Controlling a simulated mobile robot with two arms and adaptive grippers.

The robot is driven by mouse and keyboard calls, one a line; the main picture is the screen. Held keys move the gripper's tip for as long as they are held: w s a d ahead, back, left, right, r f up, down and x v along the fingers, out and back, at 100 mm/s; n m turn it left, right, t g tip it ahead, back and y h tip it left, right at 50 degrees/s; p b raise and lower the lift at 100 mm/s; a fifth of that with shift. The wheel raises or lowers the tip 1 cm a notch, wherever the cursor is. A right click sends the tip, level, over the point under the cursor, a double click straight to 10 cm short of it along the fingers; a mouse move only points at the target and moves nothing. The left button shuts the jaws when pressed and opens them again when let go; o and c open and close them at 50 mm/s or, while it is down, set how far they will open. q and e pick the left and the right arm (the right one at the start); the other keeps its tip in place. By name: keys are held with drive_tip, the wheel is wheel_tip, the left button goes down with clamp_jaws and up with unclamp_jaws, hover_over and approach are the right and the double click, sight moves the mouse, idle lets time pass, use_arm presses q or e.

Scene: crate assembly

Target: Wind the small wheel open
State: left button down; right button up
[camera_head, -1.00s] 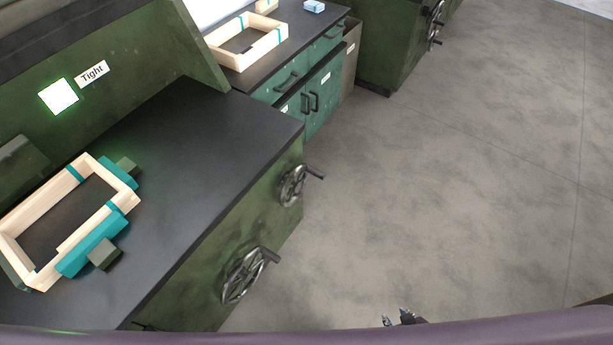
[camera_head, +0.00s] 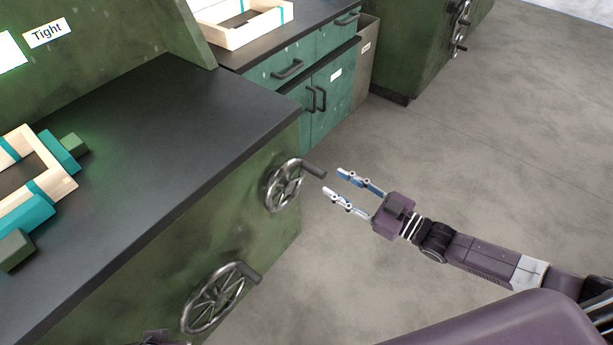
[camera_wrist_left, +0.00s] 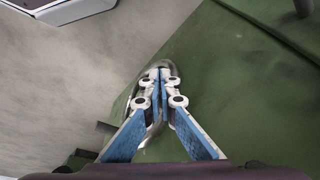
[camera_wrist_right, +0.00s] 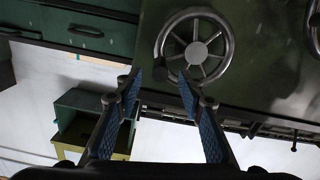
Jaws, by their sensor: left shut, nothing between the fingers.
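The small wheel (camera_head: 284,187) is a metal handwheel with spokes and a dark crank handle (camera_head: 314,169), on the green bench's side. In the right wrist view the wheel (camera_wrist_right: 222,47) shows beyond the fingers. My right gripper (camera_head: 333,181) is open and empty, just right of the handle's end, its fingers pointing at it; contact is not visible. My left gripper (camera_wrist_left: 160,72) is shut and empty in front of a metal wheel rim that its fingers mostly hide; only a bit of that arm shows at the head view's bottom edge.
A larger handwheel (camera_head: 214,300) is nearer on the same side. On the black bench top (camera_head: 150,140) a wooden frame (camera_head: 55,165) sits between teal clamp blocks. A "Tight" sign (camera_head: 47,33) is beside a lit panel. Open floor (camera_head: 480,130) lies right.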

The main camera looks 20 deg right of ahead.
sight(315, 171)
drive_tip(key=shift+b+x, duration=0.6)
drive_tip(key=shift+x, duration=3.3)
use_arm(q)
drive_tip(key=shift+s+r, duration=0.25)
drive_tip(key=shift+r, duration=0.25)
use_arm(e)
drive_tip(key=shift+r, duration=0.15)
clamp_jaws()
